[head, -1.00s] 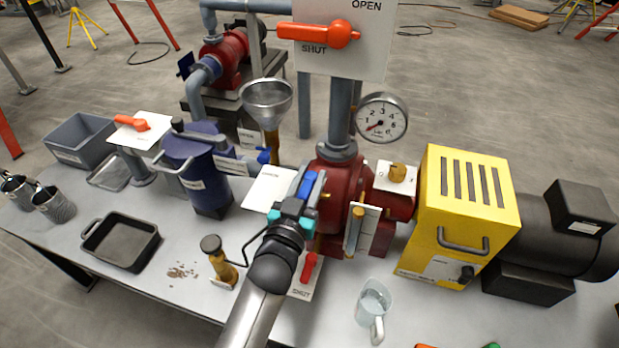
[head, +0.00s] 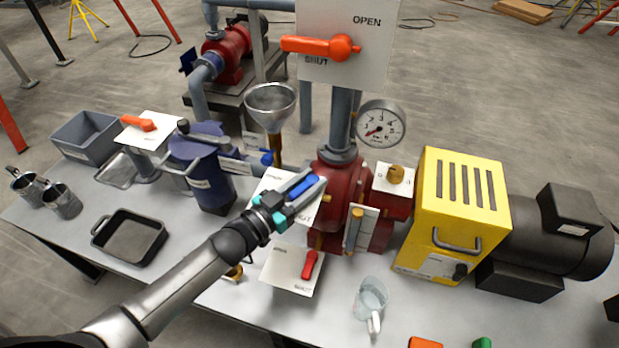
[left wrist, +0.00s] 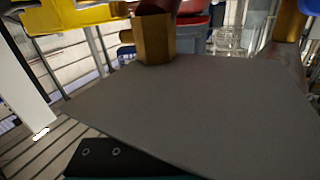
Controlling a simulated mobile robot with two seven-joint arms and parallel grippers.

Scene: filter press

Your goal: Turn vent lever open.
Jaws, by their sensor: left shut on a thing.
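My left gripper (head: 297,195) is shut on a blue lever (head: 301,187) in front of the red pump body. The lever slants up to the right, over a white plate (head: 266,182). The plate's writing is partly covered; the end of the word SHUT shows right of the fingers. No label here names the vent, so I cannot read which lever it is. The left wrist view shows a wide grey plate (left wrist: 200,105) close up with a brass hex part (left wrist: 155,38) behind it; the fingers' hold is not clear there. My right gripper is out of view.
A red lever (head: 309,265) on a lower plate and a large orange lever (head: 320,46) on an upper OPEN/SHUT plate are nearby. A black tray (head: 130,237) lies left.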

